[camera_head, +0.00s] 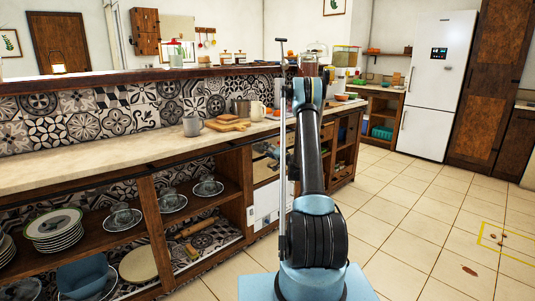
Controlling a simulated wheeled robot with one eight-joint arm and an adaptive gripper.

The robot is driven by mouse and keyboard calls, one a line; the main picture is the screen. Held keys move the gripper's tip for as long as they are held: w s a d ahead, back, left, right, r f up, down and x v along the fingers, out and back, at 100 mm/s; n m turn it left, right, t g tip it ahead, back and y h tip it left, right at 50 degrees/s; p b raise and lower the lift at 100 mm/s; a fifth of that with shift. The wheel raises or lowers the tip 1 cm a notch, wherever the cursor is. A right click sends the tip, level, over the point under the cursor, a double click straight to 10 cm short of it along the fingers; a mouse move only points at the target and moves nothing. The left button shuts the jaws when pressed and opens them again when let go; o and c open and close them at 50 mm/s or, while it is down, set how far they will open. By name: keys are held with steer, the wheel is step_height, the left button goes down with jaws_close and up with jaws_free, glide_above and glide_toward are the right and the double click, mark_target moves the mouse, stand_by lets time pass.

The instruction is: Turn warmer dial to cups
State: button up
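A built-in appliance with a white front (267,204) sits under the counter, just left of my arm. It may be the warmer, but its dial and any cup marking are too small to make out. My arm rises in the middle of the picture and covers the area right of this front. I cannot make out my gripper's fingers; the end of the arm is turned away and hidden behind its own links.
The counter (80,168) holds a grey mug (192,126), a cutting board (228,125) and a cream jug (257,111). Open shelves below hold stacked plates (53,230) and cups.

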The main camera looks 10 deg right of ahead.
jaws_close()
stand_by(0.3)
